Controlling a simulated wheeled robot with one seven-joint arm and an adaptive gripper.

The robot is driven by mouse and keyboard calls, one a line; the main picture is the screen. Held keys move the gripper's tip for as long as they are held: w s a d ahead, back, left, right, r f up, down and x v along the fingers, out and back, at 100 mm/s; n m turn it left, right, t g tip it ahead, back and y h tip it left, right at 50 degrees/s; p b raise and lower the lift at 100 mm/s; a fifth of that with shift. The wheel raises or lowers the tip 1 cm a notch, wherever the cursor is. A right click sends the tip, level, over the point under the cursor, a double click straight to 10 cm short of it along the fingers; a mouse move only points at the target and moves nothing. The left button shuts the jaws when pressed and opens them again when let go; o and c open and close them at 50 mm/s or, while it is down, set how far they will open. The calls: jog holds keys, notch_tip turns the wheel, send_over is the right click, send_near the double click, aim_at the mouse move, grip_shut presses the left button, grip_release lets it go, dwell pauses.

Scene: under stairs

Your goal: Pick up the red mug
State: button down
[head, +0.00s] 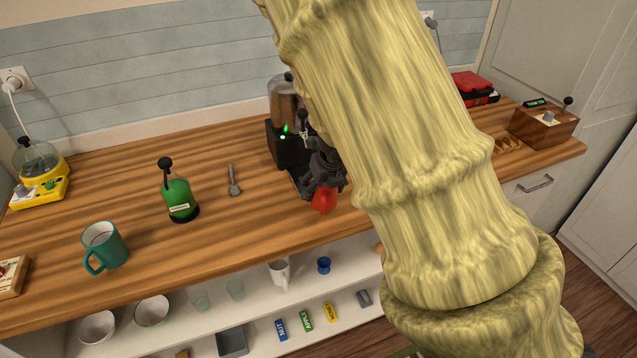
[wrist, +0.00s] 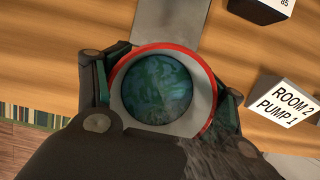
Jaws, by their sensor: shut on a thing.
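The red mug (head: 324,199) is at the front of a dark coffee machine (head: 285,107), near the counter's front edge. My gripper (head: 327,175) comes down over it from above and hides most of it. In the wrist view, the mug's red rim (wrist: 205,72) lies between the two fingers of my gripper (wrist: 162,95), one on each side, and they are shut on it. A dark blue-green content fills the round opening. I cannot tell whether the mug's base touches the surface below.
A wooden box (head: 543,126) is at the right. The shelf below holds bowls, cups and small packets.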

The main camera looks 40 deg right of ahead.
aim_at(323, 195)
jog(key=shift+s+a+b, duration=0.3)
jog(key=shift+s+b, duration=0.15)
jog(key=shift+s, duration=0.8)
jog(key=shift+s+a+b, duration=0.3)
jog(key=shift+s+b, duration=0.2)
jog(key=shift+s, duration=0.75)
jog(key=shift+s+a+b, duration=0.3)
jog(key=shift+s+b, duration=0.15)
jog(key=shift+s, duration=0.8)
